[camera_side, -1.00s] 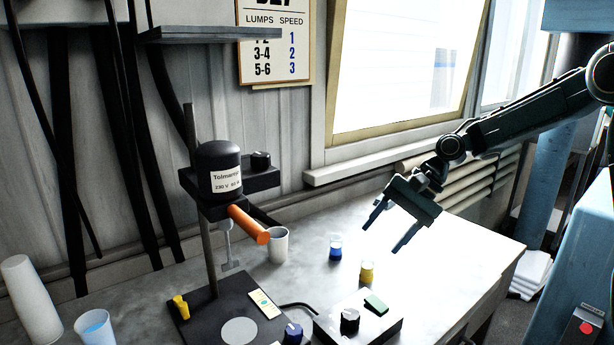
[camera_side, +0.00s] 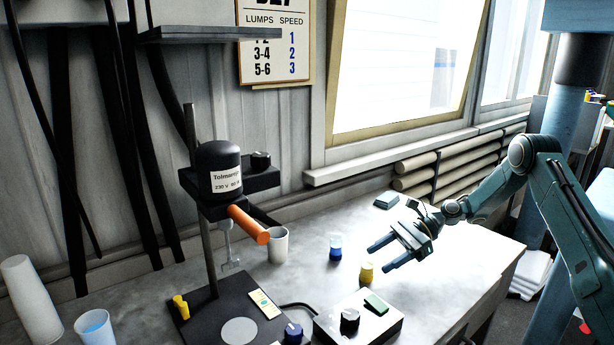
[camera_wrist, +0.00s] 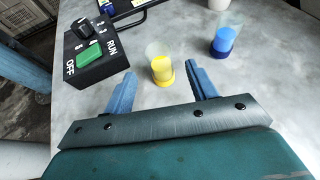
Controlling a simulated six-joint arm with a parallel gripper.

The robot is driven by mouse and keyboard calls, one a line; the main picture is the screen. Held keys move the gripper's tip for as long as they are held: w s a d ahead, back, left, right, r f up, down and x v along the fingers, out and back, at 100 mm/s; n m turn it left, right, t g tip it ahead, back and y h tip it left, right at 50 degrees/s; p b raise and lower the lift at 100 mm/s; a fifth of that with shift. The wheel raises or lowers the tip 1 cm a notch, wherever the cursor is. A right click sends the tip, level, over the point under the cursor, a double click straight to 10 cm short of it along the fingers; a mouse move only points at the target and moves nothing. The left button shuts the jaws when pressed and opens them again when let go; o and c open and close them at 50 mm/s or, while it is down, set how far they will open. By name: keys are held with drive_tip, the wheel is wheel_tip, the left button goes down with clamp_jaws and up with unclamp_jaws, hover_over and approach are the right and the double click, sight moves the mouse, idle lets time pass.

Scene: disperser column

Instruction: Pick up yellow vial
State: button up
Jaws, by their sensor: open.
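The yellow vial (camera_side: 366,272) stands upright on the grey bench, with clear glass above its yellow lower part. My gripper (camera_side: 378,257) is open and low, with its fingers pointing left, just to the right of the vial in the side view. In the wrist view the yellow vial (camera_wrist: 161,67) stands ahead of the gap between my two blue fingers (camera_wrist: 160,77), nearer the right fingertip, and nothing is held. A blue vial (camera_side: 335,247) stands behind the yellow one; it also shows in the wrist view (camera_wrist: 224,40), right of the yellow vial.
A control box (camera_side: 358,318) with a black knob and green switch stands close in front of the vials. The disperser stand (camera_side: 222,310) and a white cup (camera_side: 278,246) are to the left. The bench (camera_side: 465,262) right of my gripper is clear.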

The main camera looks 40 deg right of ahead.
sight(359, 282)
drive_tip(key=shift+d+f+m+y, duration=0.3)
drive_tip(key=shift+d+f+m, duration=0.1)
drive_tip(key=shift+f, duration=0.1)
drive_tip(key=shift+x, duration=3.85)
drive_tip(key=c, duration=1.1)
drive_tip(key=shift+o, duration=0.2)
drive_tip(key=shift+r, duration=0.15)
wheel_tip(359, 282, up, 20)
